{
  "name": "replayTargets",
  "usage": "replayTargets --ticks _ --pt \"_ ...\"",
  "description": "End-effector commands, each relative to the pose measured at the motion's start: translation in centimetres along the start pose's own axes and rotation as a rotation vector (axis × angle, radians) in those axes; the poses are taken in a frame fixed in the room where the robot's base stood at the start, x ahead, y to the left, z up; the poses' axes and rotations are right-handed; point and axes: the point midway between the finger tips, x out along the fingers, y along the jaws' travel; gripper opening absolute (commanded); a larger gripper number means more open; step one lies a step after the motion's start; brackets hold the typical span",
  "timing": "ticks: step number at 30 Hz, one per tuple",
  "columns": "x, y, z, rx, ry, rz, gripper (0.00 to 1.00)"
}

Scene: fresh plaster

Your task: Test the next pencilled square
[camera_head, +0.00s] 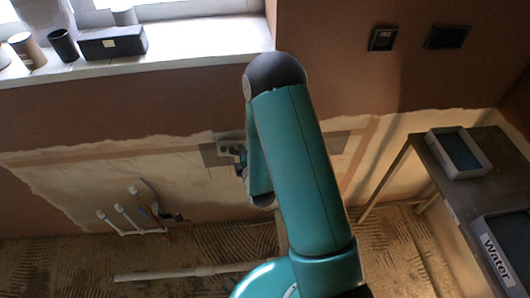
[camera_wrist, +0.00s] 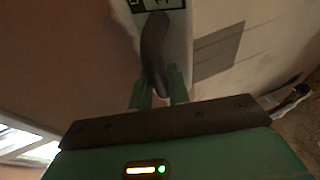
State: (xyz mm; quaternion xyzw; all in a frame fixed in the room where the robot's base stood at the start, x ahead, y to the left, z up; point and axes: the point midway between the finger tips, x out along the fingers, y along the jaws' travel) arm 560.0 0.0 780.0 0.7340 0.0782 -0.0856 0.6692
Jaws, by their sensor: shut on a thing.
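In the wrist view my gripper (camera_wrist: 160,82) is shut on the dark curved handle (camera_wrist: 155,45) of a tool. A dark panel with pale markings (camera_wrist: 158,4) shows at the tool's far end, cut by the frame's top edge. In the head view my gripper (camera_head: 241,160) is small, partly hidden by my arm, and in front of the pale wall patch (camera_head: 100,170). A grey area (camera_head: 213,153) lies just left of it, and also shows right of the handle in the wrist view (camera_wrist: 217,50). I cannot make out pencil lines, or whether the tool touches the wall.
A windowsill (camera_head: 190,58) holds a black box (camera_head: 112,43) and several cups. White pipe ends (camera_head: 125,215) stick up near the wall's foot. A pale pipe (camera_head: 185,271) lies on the floor.

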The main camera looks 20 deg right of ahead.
Motion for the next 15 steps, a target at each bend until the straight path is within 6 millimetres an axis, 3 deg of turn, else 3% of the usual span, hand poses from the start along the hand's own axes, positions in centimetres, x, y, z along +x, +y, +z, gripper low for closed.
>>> replayTargets --ticks 15 --pt "-4.1 2.9 -1.1 0.066 -0.008 -0.263 0.00"
